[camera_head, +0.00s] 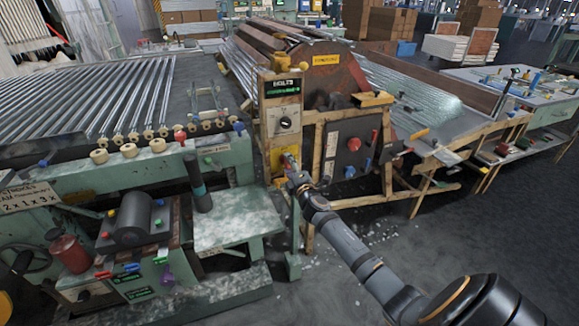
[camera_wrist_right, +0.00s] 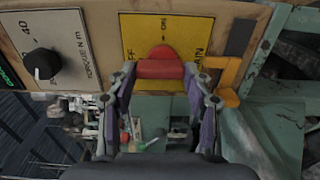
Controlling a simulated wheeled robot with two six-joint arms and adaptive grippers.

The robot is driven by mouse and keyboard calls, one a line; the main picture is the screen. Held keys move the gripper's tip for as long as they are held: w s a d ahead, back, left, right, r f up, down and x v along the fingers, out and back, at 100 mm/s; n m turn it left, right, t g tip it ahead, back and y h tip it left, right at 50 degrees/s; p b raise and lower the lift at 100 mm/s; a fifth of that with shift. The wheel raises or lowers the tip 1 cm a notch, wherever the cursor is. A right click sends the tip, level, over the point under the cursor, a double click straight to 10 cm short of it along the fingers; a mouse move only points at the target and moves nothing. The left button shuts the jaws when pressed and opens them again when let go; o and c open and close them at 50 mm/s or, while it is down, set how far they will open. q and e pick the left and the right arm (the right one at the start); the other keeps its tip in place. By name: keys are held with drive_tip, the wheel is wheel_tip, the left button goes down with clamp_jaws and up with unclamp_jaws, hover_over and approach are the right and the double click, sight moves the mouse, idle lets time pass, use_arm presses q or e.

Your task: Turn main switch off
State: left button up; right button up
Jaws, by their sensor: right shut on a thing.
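The main switch is a red handle (camera_wrist_right: 160,69) on a yellow plate (camera_wrist_right: 140,38) in the right wrist view. The plate's lettering is partly legible and appears to read "MAIN" and "ON". My right gripper (camera_wrist_right: 160,72) is shut on the red handle, with one finger at each side of it. In the head view my right gripper (camera_head: 291,172) reaches the lower part of the wooden control post (camera_head: 283,112) and hides most of the switch. My left gripper is in neither view.
A black dial (camera_wrist_right: 43,64) sits beside the switch plate; an orange bracket (camera_wrist_right: 226,82) is close on its other side. In the head view, a dark panel (camera_head: 350,150) with red and blue handles stands right of the post. Open floor (camera_head: 480,220) lies at right.

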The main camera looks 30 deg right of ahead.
drive_tip(key=o, duration=1.2)
drive_tip(key=shift+c, duration=0.2)
drive_tip(key=v, duration=1.2)
drive_tip(key=shift+f, duration=0.1)
